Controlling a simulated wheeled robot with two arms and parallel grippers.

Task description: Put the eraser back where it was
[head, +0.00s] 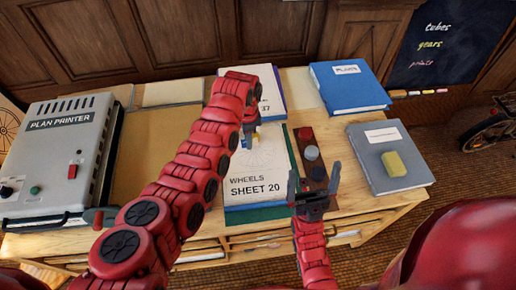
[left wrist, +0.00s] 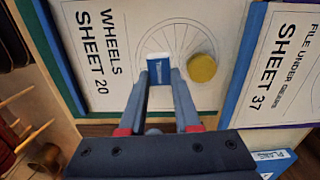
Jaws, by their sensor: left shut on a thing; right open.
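The eraser (left wrist: 159,75), white with a blue sleeve, is between the fingers of my left gripper (left wrist: 160,85) in the left wrist view. The gripper is shut on it over the wheel drawing of the WHEELS SHEET 20 board (left wrist: 115,95). I cannot tell whether the eraser touches the sheet. In the head view my left gripper (head: 247,132) is over the upper part of that board (head: 257,191), and my arm hides part of it. My right gripper (head: 314,187) is open and empty near the board's lower right corner.
A round yellow piece (left wrist: 202,68) is on the sheet beside the eraser. A dark strip with knobs (head: 311,153) lies right of the board. A grey book (head: 371,182) bears a yellow block (head: 394,164). A blue book (head: 347,91) and plan printer (head: 55,158) flank the boards.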

